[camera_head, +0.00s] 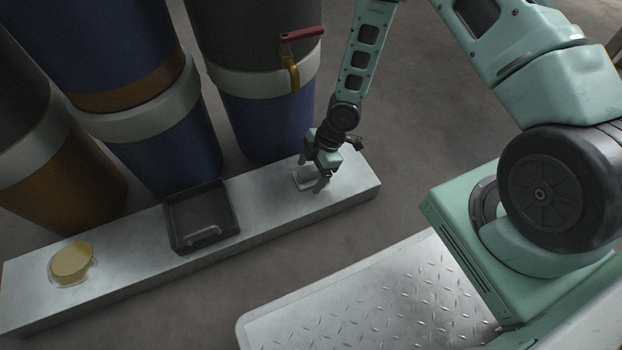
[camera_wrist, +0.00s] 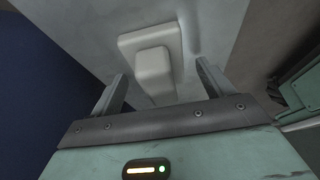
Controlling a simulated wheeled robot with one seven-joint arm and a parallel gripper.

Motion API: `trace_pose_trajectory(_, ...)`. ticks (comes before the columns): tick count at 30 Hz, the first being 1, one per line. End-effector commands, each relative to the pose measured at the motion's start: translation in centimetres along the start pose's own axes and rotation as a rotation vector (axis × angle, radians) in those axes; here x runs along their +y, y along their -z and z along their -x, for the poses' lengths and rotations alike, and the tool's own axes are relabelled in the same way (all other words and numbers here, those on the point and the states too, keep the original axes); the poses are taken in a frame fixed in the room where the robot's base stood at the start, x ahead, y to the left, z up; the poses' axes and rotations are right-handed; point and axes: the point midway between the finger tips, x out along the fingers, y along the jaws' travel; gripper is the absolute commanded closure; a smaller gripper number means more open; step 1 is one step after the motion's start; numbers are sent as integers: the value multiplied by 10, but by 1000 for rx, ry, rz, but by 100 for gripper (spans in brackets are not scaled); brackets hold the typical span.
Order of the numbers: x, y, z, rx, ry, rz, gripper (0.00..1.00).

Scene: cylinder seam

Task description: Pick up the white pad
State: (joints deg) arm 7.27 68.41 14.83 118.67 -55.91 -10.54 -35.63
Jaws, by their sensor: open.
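The white pad (camera_head: 304,178) lies on the right part of a long grey bench. In the wrist view the white pad (camera_wrist: 152,60) is a flat plate with a raised block on top. My gripper (camera_head: 318,183) is over the pad, and part of the pad is hidden behind it in the head view. In the wrist view my gripper (camera_wrist: 160,88) has its two fingers apart, with the raised block between and slightly beyond them. The gripper is open and empty. I cannot tell whether a finger touches the pad.
The bench (camera_head: 130,236) also holds a dark tray (camera_head: 172,240) and a yellow round thing (camera_head: 72,262) on a clear dish. Large blue, orange and grey cylinders (camera_head: 262,125) stand close behind it. A red-handled tool (camera_head: 300,34) is on one cylinder. Bare floor lies to the right.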

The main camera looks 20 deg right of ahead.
Motion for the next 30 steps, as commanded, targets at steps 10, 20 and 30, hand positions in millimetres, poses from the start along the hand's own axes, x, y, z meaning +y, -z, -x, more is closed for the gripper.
trace_pose_trajectory(10,0,0,0,0,-1,0,53)
trace_pose_trajectory(20,0,1,0,0,-1,0,69)
trace_pose_trajectory(30,1,13,30,0,-2,0,69)
